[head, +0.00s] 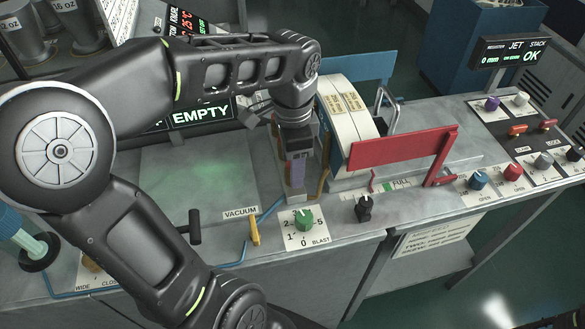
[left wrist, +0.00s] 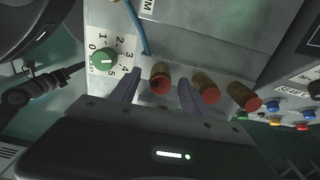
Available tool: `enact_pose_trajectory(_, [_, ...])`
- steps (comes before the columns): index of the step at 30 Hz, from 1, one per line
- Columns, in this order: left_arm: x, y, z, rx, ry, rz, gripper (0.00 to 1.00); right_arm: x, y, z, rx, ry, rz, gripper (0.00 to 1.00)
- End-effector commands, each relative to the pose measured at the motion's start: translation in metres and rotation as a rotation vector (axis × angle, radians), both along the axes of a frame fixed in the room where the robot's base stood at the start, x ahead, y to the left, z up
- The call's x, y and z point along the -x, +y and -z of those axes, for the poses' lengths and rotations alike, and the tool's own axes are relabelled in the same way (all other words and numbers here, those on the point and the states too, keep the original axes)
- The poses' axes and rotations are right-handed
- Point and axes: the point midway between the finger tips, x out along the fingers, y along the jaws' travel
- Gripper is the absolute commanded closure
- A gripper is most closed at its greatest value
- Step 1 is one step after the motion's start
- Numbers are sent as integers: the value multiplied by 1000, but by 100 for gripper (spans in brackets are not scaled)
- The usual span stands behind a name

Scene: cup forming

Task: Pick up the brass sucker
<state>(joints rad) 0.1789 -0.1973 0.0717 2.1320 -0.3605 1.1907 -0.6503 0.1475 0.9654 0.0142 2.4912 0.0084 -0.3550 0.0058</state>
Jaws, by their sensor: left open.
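Three brass-brown cylinders with red ends show in the left wrist view: a left one (left wrist: 161,77), a middle one (left wrist: 205,87) and a right one (left wrist: 243,96). They look like suckers, but I cannot tell which is the brass sucker named. My left gripper (left wrist: 159,80) is open, and the left cylinder appears between its two fingers. I cannot tell whether they touch it. In the head view my left gripper (head: 297,192) points down over the bench behind the green knob, and the cylinders cannot be made out there. My right gripper is not in view.

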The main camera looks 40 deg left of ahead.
Motion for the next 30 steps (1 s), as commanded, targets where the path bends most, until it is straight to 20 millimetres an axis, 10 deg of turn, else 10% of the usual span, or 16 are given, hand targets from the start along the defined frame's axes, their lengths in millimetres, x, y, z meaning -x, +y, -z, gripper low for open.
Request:
enact_pose_trajectory(11, [0, 0, 0, 0, 0, 0, 48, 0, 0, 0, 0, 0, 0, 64])
enact_pose_trajectory(30, [0, 0, 0, 0, 0, 0, 100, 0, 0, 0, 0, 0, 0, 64])
